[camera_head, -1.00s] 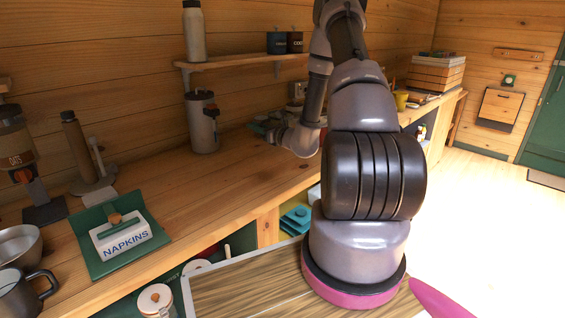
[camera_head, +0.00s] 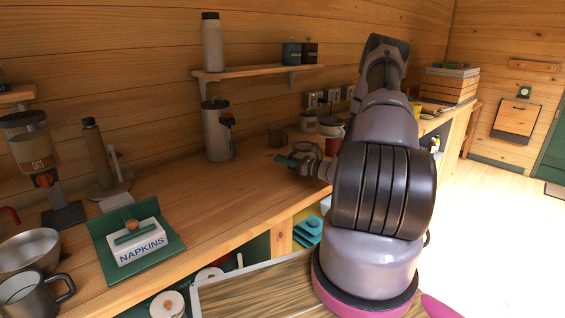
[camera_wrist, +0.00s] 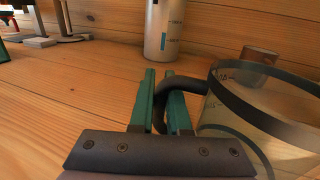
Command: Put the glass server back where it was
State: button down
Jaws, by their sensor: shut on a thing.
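The glass server (camera_wrist: 262,115) is at the right in the wrist view, a clear vessel with a dark rim and dark curved handle (camera_wrist: 184,86). My gripper (camera_wrist: 162,95) has its green fingers shut on that handle. The server looks upright, close over the wooden counter; its lower part is cut off, so I cannot tell whether it touches. In the head view my gripper (camera_head: 286,161) is over the middle of the counter, and the server is not clearly made out beside my arm.
Several jars and cups stand farther back. A napkin box (camera_head: 140,246) sits on a green mat at the left. The counter (camera_head: 225,196) between is clear.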

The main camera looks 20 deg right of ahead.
jog(key=shift+f, duration=0.35)
jog(key=shift+f, duration=0.1)
jog(key=c, duration=0.9)
grip_release()
